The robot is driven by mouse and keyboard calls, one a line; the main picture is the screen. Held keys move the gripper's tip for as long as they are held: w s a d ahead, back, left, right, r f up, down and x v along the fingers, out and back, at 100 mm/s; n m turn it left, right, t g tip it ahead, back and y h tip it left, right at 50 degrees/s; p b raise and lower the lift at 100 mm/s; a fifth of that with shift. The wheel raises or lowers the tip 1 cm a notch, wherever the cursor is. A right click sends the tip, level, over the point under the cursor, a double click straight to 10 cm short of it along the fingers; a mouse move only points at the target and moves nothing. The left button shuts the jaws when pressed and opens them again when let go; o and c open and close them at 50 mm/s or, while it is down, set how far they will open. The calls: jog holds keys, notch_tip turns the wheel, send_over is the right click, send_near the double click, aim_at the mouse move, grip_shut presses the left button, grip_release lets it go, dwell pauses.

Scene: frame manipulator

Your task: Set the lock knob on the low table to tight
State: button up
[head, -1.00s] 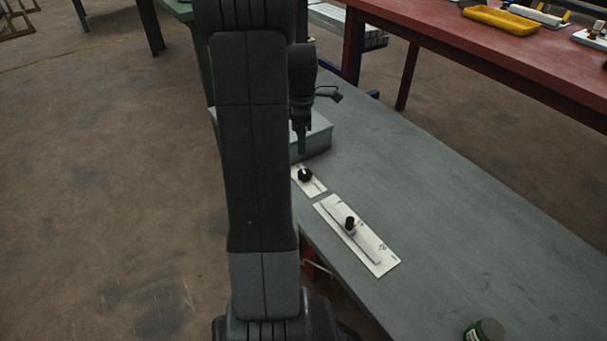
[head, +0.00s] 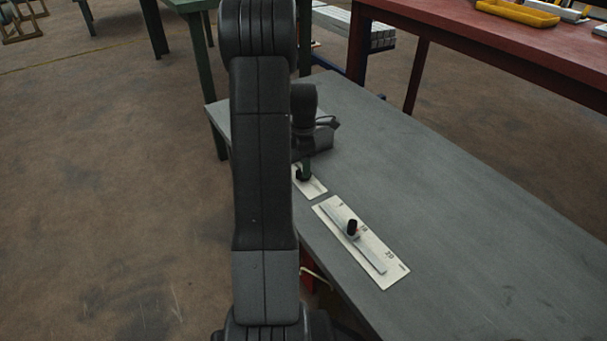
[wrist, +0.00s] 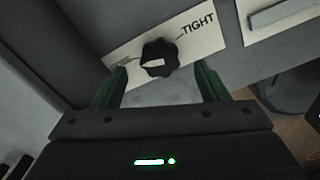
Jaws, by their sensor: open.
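The black lobed lock knob (wrist: 158,60) sits on a white plate (wrist: 205,37) marked TIGHT on the right in the wrist view. A white pointer bar on the knob points left, away from the TIGHT mark. The lettering on the left of the plate is too blurred to read. My gripper (wrist: 163,82) is open, with one green finger on each side of the knob, and grips nothing.
A longer white plate (head: 385,278) with a slider bar and black knob (head: 352,228) lies just in front on the table. A red table (head: 450,35) with a yellow tray (head: 518,12) stands at the back right. The low table's right side is clear.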

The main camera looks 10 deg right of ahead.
jog(key=shift+f+b, duration=0.4)
jog(key=shift+f, duration=1.3)
jog(key=c, duration=1)
